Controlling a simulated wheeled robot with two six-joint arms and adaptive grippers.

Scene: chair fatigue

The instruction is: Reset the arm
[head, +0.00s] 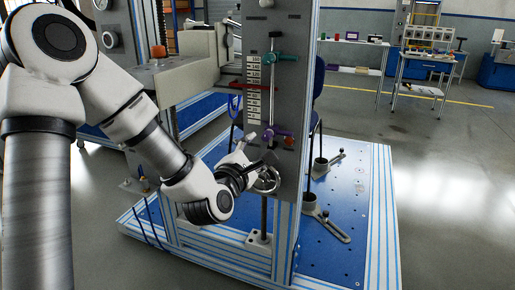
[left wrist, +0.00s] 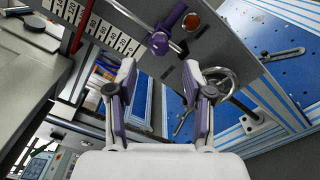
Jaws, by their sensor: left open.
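My left gripper (head: 254,158) is in front of the grey upright panel (head: 263,35) of the test machine. Its two white and purple fingers also show in the left wrist view (left wrist: 159,76), spread apart with nothing between them. A purple clamp handle (head: 279,133) on a metal rod is just by the fingers; in the left wrist view the handle (left wrist: 168,32) lies beyond the fingertips, apart from them as far as I can tell. A teal clamp handle (head: 280,56) sits higher on the panel. A metal handwheel (left wrist: 222,80) is beyond the right finger. My right gripper is out of view.
A red button (head: 289,142) is near the purple handle. A numbered scale (head: 253,90) runs down the panel. The blue base plate (head: 345,200) carries slotted metal clamps (head: 327,223). Open grey floor (head: 450,190) lies to the right, with shelves and benches behind.

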